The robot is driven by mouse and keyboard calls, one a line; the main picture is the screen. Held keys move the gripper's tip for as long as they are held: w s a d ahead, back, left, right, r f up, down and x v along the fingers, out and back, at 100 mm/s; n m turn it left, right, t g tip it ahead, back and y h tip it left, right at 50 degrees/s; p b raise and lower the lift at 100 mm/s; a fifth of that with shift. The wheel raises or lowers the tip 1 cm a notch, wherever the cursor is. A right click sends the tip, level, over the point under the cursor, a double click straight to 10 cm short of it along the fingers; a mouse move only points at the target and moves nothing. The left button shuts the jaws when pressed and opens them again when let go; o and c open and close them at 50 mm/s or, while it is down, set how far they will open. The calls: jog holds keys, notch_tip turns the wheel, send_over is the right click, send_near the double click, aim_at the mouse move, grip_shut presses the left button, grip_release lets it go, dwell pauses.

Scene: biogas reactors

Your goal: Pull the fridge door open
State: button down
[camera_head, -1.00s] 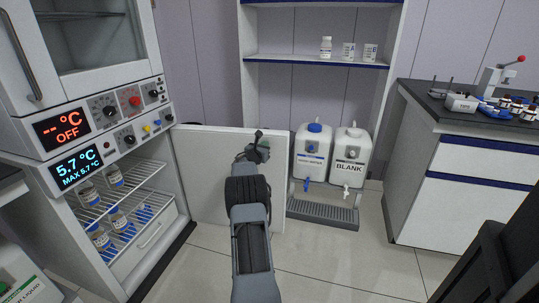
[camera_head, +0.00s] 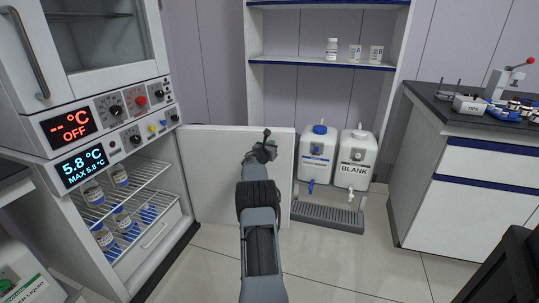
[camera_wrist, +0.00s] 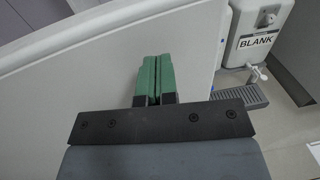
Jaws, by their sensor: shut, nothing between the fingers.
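The fridge door (camera_head: 212,167) stands wide open, swung out to the right of the fridge, its pale inner face showing. The fridge (camera_head: 140,215) is open at the left, with bottles (camera_head: 122,219) on its wire racks. My gripper (camera_head: 268,142) is in front of the door's inner face, near its free edge. In the wrist view the green fingertips (camera_wrist: 153,75) are shut together with nothing between them, and the door panel (camera_wrist: 100,65) fills the background. I cannot tell whether the fingers touch the door. The door handle is hidden.
White containers, one marked BLANK (camera_head: 355,160), stand over a grey drip tray (camera_head: 330,217) just right of the door. A shelf unit (camera_head: 320,62) is behind them. A bench (camera_head: 465,190) stands at the right. Open floor (camera_head: 365,270) lies in front.

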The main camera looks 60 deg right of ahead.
jog(key=s+a+b, duration=0.1)
jog(key=s+a, duration=0.6)
jog(key=a, duration=0.4)
jog(key=shift+a, duration=0.3)
jog(key=s+a+r+m+g+y+p, duration=0.25)
jog(key=a+r+m+y+p, duration=0.25)
jog(key=a+r+m+p, duration=1.05)
jog(key=s+a+r+m+y+p, duration=0.1)
jog(key=s+a+r+y+p, duration=0.2)
jog(key=a, duration=0.9)
jog(key=s+a+r+m+t+y+p, duration=0.1)
jog(key=s+a+r+y+p, duration=0.3)
jog(key=a+r+p, duration=0.6)
jog(key=s+a+r+m+t+y+p, duration=0.1)
jog(key=a+r+y+p, duration=0.4)
jog(key=a, duration=0.9)
notch_tip(320, 180, up, 2)
jog(key=s+m+p, duration=0.1)
jog(key=s+p, duration=0.1)
jog(key=p, duration=0.2)
jog(key=shift+s+a+r+m+y, duration=0.15)
jog(key=shift+s+a+m+y, duration=0.1)
jog(key=shift+m+y, duration=0.15)
